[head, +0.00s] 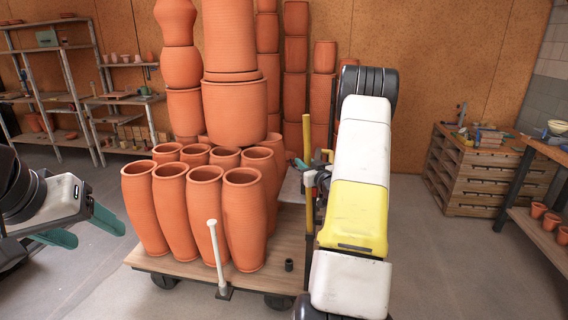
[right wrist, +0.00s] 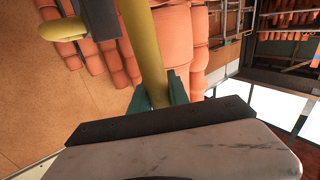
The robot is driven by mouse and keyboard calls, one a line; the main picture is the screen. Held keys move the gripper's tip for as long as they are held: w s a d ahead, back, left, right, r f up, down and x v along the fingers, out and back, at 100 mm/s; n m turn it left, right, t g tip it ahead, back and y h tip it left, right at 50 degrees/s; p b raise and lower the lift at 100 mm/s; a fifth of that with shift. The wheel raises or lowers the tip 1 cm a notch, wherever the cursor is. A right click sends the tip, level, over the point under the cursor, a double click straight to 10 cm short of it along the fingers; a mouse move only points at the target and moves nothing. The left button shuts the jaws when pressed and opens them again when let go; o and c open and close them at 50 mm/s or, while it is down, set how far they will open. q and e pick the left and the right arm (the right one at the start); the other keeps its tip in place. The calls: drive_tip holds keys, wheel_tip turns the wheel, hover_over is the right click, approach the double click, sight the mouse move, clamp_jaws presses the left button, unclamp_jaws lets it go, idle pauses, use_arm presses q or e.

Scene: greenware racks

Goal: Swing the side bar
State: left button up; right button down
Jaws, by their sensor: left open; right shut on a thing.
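The side bar is a yellow bar (right wrist: 146,50) that runs down between the fingers of my right gripper (right wrist: 157,92) in the right wrist view. The teal fingers are shut on it, one on each side. The wheeled cart (head: 190,270) carries terracotta pots. My left gripper (head: 82,228) is open and empty at the left, apart from the nearest tall vases (head: 143,205).
A cream post (head: 217,255) stands at the cart's front edge beside a small black socket (head: 289,265). Stacked pots (head: 235,110) rise behind the vases. A wooden crate stand (head: 470,175) and a bench (head: 545,155) are at the right. The floor between is clear.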

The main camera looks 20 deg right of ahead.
drive_tip(key=shift+a, duration=0.1)
drive_tip(key=w+a+f+n+g+h, duration=0.1)
drive_tip(key=w+a+f+n+g, duration=0.15)
drive_tip(key=w+a+f, duration=0.4)
drive_tip(key=w+a+f+n+g, duration=0.2)
drive_tip(key=w+a+n, duration=0.1)
drive_tip(key=a, duration=0.6)
drive_tip(key=shift+w+a+f+n+g+h, duration=0.65)
drive_tip(key=shift+a+f+n+h, duration=0.35)
drive_tip(key=shift+f, duration=2.65)
drive_tip(key=shift+w+a+f+n+g+h, duration=0.7)
drive_tip(key=shift+a+f, duration=0.35)
drive_tip(key=shift+f, duration=2.65)
drive_tip(key=shift+w+a+f+n+g+h, duration=0.55)
drive_tip(key=shift+a+f+n+h, duration=0.35)
drive_tip(key=shift+f, duration=2.75)
drive_tip(key=shift+a, duration=0.1)
